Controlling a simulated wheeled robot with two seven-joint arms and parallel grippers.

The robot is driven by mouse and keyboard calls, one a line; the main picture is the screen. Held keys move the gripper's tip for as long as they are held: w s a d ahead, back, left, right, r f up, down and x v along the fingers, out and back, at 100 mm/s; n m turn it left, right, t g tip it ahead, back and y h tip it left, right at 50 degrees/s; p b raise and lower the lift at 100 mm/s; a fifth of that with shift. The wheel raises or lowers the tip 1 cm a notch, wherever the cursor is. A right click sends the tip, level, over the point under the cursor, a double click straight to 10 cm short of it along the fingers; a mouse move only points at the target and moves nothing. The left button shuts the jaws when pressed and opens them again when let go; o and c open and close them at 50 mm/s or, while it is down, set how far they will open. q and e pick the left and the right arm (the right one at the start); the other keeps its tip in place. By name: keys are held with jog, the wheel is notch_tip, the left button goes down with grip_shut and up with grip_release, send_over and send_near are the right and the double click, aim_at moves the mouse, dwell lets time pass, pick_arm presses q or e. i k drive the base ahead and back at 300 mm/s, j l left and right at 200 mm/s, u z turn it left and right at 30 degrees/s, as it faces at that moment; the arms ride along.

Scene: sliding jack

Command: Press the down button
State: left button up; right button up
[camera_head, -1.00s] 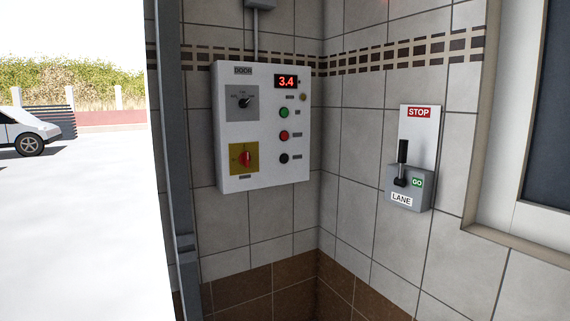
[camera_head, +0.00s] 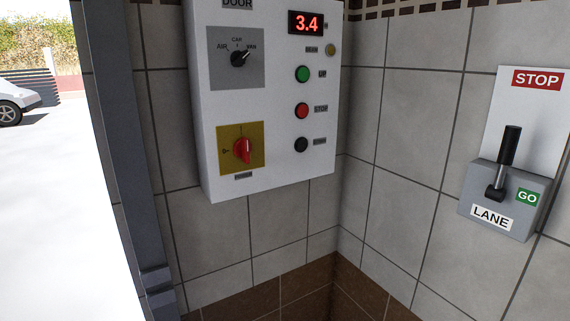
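The white door control box (camera_head: 272,175) is on the tiled wall at the upper middle. On its right side, a column of round buttons runs from the green up button (camera_head: 302,74) through the red stop button (camera_head: 302,110) to the black button (camera_head: 301,144) at the bottom. The label beside the black button is too small to read surely. A red display (camera_head: 306,22) above them reads 3.4. A selector knob (camera_head: 239,58) and a red rotary switch (camera_head: 242,151) on a yellow plate are on the left side. Neither of my grippers is in view.
A grey lane lever box (camera_head: 505,200) with a black lever and STOP and GO labels is on the right wall. A dark upright post (camera_head: 118,150) stands left of the control box. Beyond it are bright open ground and a white car (camera_head: 14,103).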

aim_at(302, 144)
jog(key=i+j, duration=0.15)
jog(key=i, duration=0.4)
jog(key=i+j, duration=0.15)
jog(key=i, duration=0.35)
